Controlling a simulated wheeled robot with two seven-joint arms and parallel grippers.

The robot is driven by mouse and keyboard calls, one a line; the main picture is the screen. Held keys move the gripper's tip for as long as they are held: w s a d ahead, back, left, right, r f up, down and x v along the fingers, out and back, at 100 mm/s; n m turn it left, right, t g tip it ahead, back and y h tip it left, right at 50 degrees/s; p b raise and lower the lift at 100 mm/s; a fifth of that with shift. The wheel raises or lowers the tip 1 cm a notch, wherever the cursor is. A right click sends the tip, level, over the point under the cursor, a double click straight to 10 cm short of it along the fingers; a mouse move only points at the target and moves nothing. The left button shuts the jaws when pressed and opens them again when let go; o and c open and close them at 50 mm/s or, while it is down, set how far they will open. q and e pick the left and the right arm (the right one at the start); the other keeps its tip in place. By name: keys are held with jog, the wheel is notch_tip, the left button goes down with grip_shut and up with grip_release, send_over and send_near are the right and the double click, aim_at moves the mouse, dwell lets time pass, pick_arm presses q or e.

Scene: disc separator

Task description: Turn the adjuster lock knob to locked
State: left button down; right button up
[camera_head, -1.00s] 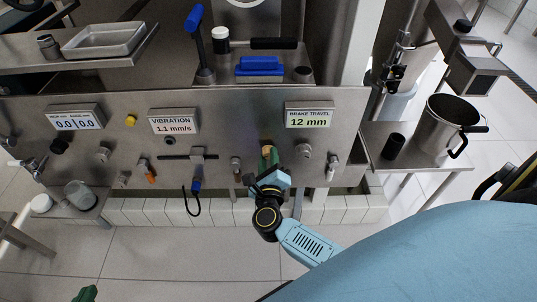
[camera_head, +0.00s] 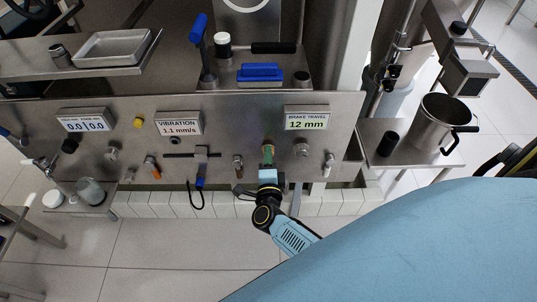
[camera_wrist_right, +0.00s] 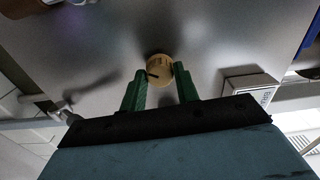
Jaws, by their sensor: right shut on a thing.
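A round brass-coloured knob (camera_wrist_right: 159,70) with a dark mark on its face sits on the steel panel in the right wrist view. No lettering on it can be read, so I cannot tell its locked side. My right gripper (camera_wrist_right: 161,84) has its two green fingers on either side of the knob, shut on it. In the head view the right gripper (camera_head: 267,156) reaches the panel below the brake travel display, and its fingers mostly hide the knob. My left gripper is not in view.
The brake travel display (camera_head: 306,119) reads 12 mm and the vibration display (camera_head: 179,125) reads 1.1 mm/s. A grey knob (camera_head: 302,147) is close on the right, and a small valve (camera_head: 238,163) on the left. A steel pot (camera_head: 439,125) stands on the right side table.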

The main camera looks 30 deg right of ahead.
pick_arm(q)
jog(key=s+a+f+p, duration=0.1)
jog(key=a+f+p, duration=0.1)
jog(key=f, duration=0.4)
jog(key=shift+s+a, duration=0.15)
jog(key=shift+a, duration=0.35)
pick_arm(e)
jog(key=shift+a+n, duration=0.1)
jog(key=shift+n, duration=3)
jog(key=o, duration=1)
jog(key=shift+c, duration=0.2)
jog(key=shift+s, duration=0.1)
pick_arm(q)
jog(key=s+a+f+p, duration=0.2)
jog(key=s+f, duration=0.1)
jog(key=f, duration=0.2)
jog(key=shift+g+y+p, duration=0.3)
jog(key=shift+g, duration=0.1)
pick_arm(e)
jog(key=v, duration=1.3)
